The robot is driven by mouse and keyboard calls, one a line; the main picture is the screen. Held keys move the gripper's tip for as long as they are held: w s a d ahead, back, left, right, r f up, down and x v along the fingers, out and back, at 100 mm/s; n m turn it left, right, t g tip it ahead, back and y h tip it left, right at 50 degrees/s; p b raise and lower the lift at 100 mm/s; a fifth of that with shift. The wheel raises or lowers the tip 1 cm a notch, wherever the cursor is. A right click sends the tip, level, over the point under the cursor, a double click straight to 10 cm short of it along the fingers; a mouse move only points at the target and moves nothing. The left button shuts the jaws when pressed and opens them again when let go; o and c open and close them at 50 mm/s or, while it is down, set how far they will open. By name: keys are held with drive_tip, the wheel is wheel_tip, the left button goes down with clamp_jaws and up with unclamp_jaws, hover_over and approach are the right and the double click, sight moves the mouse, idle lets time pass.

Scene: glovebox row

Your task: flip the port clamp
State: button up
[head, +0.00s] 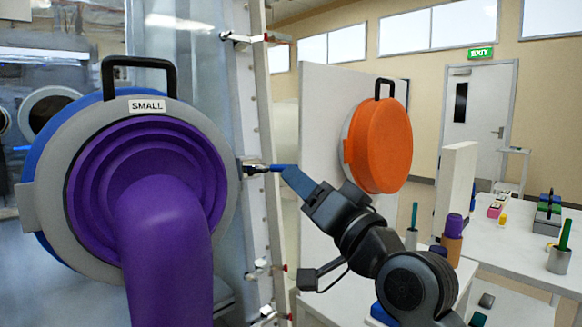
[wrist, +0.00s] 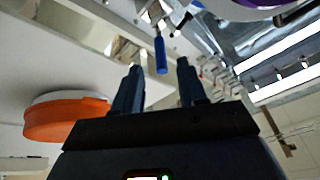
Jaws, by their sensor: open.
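The port clamp (head: 256,169) is a metal toggle with a blue handle at the right edge of the grey port ring (head: 228,200) labelled SMALL. The handle points right, roughly level, in the head view. My gripper (head: 288,172) is at the handle's free end, with its blue fingers partly overlapping it. In the wrist view the blue handle (wrist: 160,55) hangs between and beyond the two fingertips of my open gripper (wrist: 158,76). There is a gap on both sides of the handle. Contact cannot be told from the head view.
A purple glove sleeve (head: 165,250) hangs from the port. Red-tipped toggles (head: 272,37) line the window frame post. An orange round port cover (head: 383,148) is on a white panel behind my arm. White tables (head: 515,255) with small items stand at right.

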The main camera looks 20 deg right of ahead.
sight(280, 168)
drive_tip(key=x, duration=0.6)
drive_tip(key=shift+p, duration=0.4)
clamp_jaws()
